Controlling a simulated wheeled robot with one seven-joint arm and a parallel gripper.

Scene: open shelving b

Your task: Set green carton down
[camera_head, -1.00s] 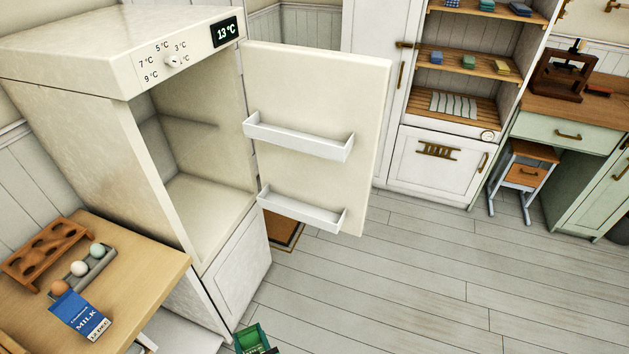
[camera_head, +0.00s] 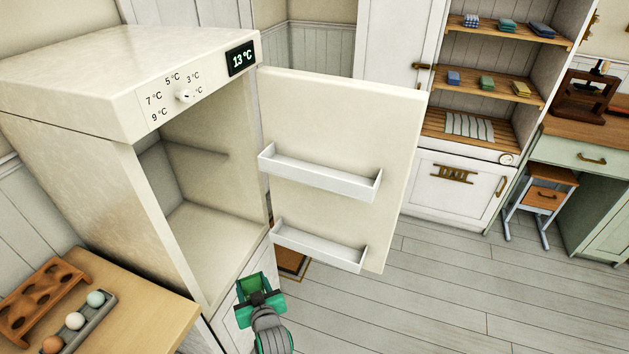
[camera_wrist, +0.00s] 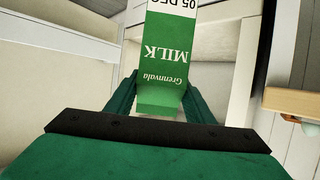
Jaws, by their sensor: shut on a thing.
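The green carton (camera_wrist: 168,48), marked MILK, is held between the fingers of my gripper (camera_wrist: 160,98) in the wrist view. Its lettering appears upside down there. In the head view my gripper (camera_head: 262,300) is low in the picture, in front of the fridge's lower front and left of the open door; the carton (camera_head: 257,285) shows only in part above it. The fridge (camera_head: 215,225) stands open, and its visible interior floor is bare. The open door (camera_head: 340,130) has two white racks, the upper one (camera_head: 320,178) and the lower one (camera_head: 318,246), both empty.
A wooden table (camera_head: 150,305) at the lower left holds a grey tray (camera_head: 88,322) with several eggs and a wooden egg holder (camera_head: 40,300). A shelf cabinet (camera_head: 455,185) stands at the back. The floor (camera_head: 430,300) on the right is clear.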

